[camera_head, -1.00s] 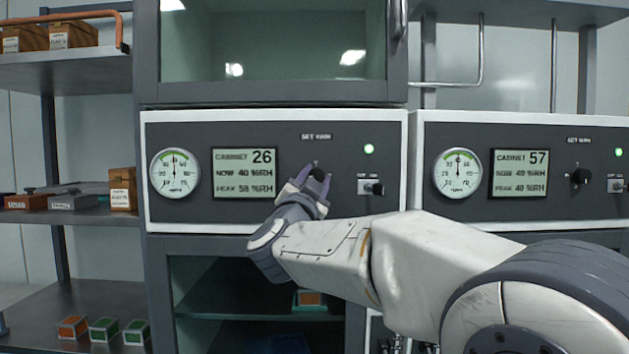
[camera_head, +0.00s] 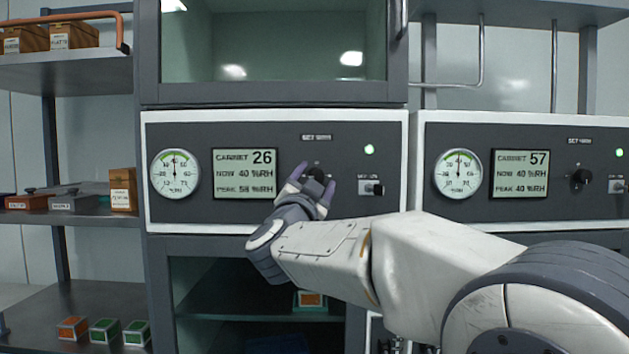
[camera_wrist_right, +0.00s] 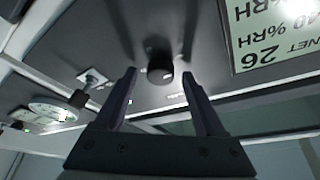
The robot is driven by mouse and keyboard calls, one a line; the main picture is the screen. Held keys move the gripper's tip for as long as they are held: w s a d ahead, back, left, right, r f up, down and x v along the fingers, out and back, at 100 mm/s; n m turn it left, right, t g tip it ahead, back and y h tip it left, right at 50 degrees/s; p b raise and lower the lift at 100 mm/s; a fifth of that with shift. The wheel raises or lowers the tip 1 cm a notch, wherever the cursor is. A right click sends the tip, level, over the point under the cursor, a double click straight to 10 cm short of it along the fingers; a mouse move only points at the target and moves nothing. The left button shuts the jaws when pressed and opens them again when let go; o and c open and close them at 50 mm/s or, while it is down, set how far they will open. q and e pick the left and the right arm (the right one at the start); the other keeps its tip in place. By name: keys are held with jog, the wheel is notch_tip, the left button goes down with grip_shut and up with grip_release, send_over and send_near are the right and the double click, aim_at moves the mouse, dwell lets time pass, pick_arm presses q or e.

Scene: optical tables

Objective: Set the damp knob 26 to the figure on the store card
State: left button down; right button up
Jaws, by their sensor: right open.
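The damp knob 26 (camera_head: 318,172) is a black round knob on the dark panel of cabinet 26, under a small "SET" label. It also shows in the right wrist view (camera_wrist_right: 160,69), between and just beyond the fingertips. My right gripper (camera_head: 316,182) is open, its two fingers apart on either side of the knob's front. I cannot tell whether they touch it. The display (camera_head: 245,173) reads CABINET 26, NOW 40 %RH, PEAK 58 %RH. The knob's pointer mark is too small to read. No store card is readable. My left gripper is not in view.
A round dial gauge (camera_head: 174,174) sits left of the display. A small switch (camera_head: 372,188) and a green lamp (camera_head: 369,149) are right of the knob. Cabinet 57 has a similar knob (camera_head: 581,177). Shelves at left hold a wooden box (camera_head: 122,189) and small labelled boxes.

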jog(key=b+v, duration=0.3)
jog(key=v, duration=0.7)
jog(key=shift+f, duration=0.15)
